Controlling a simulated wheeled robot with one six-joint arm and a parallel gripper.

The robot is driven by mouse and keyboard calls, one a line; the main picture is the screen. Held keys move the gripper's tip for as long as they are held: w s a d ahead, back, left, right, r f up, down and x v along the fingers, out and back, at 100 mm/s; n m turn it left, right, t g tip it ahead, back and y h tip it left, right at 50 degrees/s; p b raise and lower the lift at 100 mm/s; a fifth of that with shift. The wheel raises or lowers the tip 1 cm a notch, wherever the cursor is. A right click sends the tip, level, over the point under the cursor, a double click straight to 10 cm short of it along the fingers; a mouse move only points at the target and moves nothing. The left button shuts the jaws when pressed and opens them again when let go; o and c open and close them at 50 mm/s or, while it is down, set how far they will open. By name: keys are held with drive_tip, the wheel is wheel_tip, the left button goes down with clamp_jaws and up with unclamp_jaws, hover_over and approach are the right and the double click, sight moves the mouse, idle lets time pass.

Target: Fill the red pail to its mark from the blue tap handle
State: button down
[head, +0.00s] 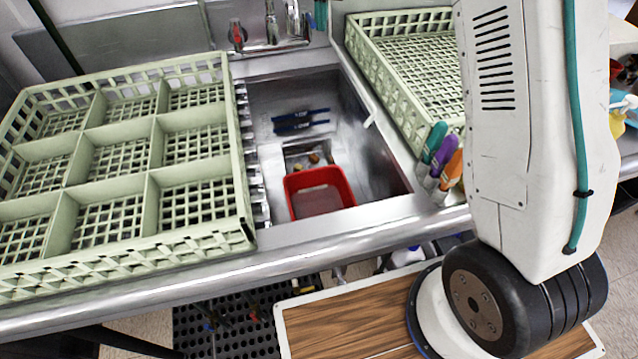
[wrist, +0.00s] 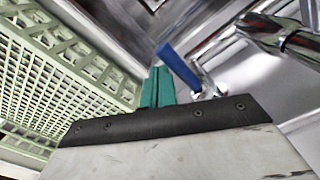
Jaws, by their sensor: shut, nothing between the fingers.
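The red pail (head: 320,190) stands in the metal sink basin, near its front edge. I cannot make out a fill mark or any water in it. The chrome tap (head: 272,28) is at the back of the sink, with a red handle (head: 237,36) on its left side. In the wrist view, the blue tap handle (wrist: 178,68) sticks up from the chrome tap body (wrist: 290,40). My gripper (wrist: 157,86) has teal fingers, shut and empty, just left of the blue handle. I cannot tell whether they touch. Its teal tips also show at the head view's top edge (head: 320,14).
A green divided rack (head: 120,115) stands left of the sink, and another green rack (head: 405,55) stands right. Blue-handled items (head: 300,120) lie in the basin behind the pail. Coloured bottles or markers (head: 440,160) stand at the right rim. My arm blocks the right side.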

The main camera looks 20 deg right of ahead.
wheel_tip(320, 180, up, 8)
drive_tip(key=d, duration=0.2)
idle(0.8)
idle(0.5)
drive_tip(key=s+d+n, duration=0.1)
drive_tip(key=s+n, duration=0.2)
drive_tip(key=s, duration=2.1)
drive_tip(key=s+d+f+n+t, duration=0.1)
drive_tip(key=s+d+n, duration=0.1)
drive_tip(key=s, duration=2.2)
drive_tip(key=shift+s+n, duration=0.25)
drive_tip(key=shift+n, duration=0.25)
